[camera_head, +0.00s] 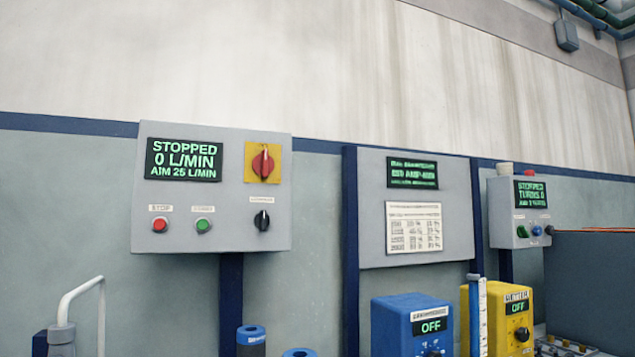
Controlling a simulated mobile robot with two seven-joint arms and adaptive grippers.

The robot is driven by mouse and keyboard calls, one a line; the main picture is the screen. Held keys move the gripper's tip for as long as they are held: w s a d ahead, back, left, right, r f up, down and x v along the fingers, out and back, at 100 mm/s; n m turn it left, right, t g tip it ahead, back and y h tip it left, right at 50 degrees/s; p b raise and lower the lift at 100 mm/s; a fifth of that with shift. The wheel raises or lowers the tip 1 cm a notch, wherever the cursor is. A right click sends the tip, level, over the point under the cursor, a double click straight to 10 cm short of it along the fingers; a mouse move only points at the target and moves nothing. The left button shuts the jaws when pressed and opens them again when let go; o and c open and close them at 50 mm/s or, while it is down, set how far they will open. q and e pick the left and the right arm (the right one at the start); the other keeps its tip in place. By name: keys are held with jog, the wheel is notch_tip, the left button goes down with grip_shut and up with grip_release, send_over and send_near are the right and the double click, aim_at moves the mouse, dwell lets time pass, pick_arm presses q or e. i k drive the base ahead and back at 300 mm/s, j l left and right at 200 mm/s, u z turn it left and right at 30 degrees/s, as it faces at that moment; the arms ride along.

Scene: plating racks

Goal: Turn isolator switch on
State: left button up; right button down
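The isolator switch (263,163) is a red rotary handle on a yellow square plate. It sits at the upper right of a grey control panel (218,236) on the left. The handle stands upright. The panel's display (184,160) reads STOPPED, 0 L/MIN, AIM 25 L/MIN. Below it are a red stop button (160,225), a green button (203,225) and a black selector knob (262,220). Neither of my grippers is in view.
A second grey panel (455,230) with a display and chart hangs to the right. A blue box (390,325) and a yellow box (483,320), each marked OFF, stand below it. A smaller panel (500,215) is further right. A bent white pipe (75,292) rises lower left.

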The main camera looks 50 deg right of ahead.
aim_at(263, 165)
jog(key=z, duration=1.4)
jog(key=i+l, duration=0.1)
jog(key=l, duration=0.25)
jog(key=z, duration=0.05)
